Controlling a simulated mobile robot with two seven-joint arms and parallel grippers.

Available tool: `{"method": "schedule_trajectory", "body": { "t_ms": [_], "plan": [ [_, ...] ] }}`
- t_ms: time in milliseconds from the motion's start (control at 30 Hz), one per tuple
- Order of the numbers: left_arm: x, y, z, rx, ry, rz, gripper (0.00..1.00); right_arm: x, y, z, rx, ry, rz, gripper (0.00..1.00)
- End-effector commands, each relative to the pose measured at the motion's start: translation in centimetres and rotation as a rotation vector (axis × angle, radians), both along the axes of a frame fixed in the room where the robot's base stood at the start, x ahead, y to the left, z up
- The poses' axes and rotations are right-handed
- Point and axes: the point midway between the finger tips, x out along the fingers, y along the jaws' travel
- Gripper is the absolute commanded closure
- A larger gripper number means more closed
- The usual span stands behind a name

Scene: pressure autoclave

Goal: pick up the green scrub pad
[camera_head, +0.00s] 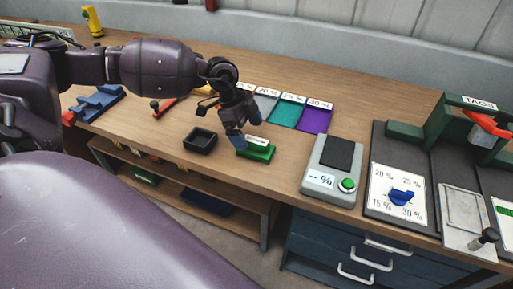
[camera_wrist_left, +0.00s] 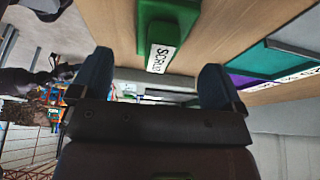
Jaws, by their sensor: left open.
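The green scrub pad (camera_head: 260,153) lies on the wooden bench near its front edge, with a white label on it. My left gripper (camera_head: 247,130) is right over the pad's left end, fingers pointing down, and hides part of it. In the left wrist view the pad (camera_wrist_left: 168,22) shows beyond the gripper (camera_wrist_left: 155,78), with its label reading "SCRUB" between the lines of the two blue fingers. The fingers are wide apart with nothing between them. I cannot tell whether a finger touches the pad. My right gripper is not in view.
A black open box (camera_head: 200,140) stands just left of the pad. Teal (camera_head: 286,113) and purple (camera_head: 315,120) labelled mats lie behind. A grey scale-like device (camera_head: 330,182) with a green button stands to the right. A blue rack (camera_head: 98,101) is at the left.

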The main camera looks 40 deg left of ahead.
Motion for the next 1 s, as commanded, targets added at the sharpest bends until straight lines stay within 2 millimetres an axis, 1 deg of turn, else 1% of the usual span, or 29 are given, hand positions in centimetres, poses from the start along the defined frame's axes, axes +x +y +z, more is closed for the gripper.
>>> {"method": "schedule_trajectory", "body": {
  "t_ms": [33,167,267,400,533,633,800,833,1000],
  "plan": [
    [0.1,-0.2,-0.4,-0.001,-0.001,-0.001,0.06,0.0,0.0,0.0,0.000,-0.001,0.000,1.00],
    [0.2,-0.6,-0.9,-0.003,-0.002,-0.001,0.06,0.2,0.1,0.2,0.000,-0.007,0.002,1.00],
    [0.3,-1.0,-1.6,-0.002,-0.001,-0.002,0.06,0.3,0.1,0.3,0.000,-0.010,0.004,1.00],
    [0.6,-2.2,-3.2,-0.003,0.000,-0.003,0.06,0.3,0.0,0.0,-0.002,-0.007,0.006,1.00],
    [0.7,-2.8,-4.7,-0.004,0.000,0.000,0.06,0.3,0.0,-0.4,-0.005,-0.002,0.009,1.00],
    [0.8,-2.9,-5.1,-0.003,-0.002,-0.001,0.06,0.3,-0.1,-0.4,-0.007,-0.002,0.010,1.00],
    [0.8,-2.9,-5.1,-0.002,-0.003,0.000,0.06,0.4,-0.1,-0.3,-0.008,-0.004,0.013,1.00],
    [0.8,-2.9,-5.0,-0.002,-0.003,0.000,0.08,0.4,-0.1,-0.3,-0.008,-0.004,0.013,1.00],
    [0.8,-2.9,-5.0,-0.003,-0.002,-0.001,0.34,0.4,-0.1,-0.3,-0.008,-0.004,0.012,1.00]
  ]
}}
